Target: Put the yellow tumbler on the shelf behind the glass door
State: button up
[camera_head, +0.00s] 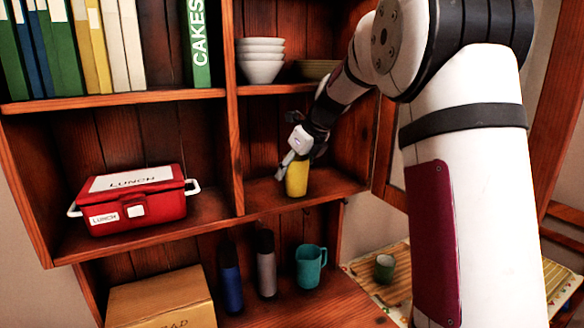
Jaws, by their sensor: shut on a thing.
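The yellow tumbler (297,180) is upright at the middle shelf (262,202) of the right-hand compartment. My gripper (293,163) reaches in from the upper right and is shut on the tumbler's upper part. The tumbler's base is at the shelf board, but I cannot tell whether it rests on it or hangs just above. The glass door (393,190) seems to be the swung-open panel at the right of this compartment, mostly hidden behind my arm.
A red lunch box (135,199) fills the left compartment. White bowls (261,60) and plates (316,69) stand on the shelf above. Below are a blue bottle (230,262), a grey bottle (266,264), a teal mug (310,266) and a bread box (160,304). A green cup (384,267) is at the right.

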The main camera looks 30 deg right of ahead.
jog(key=shift+f, duration=0.1)
jog(key=o, duration=1.2)
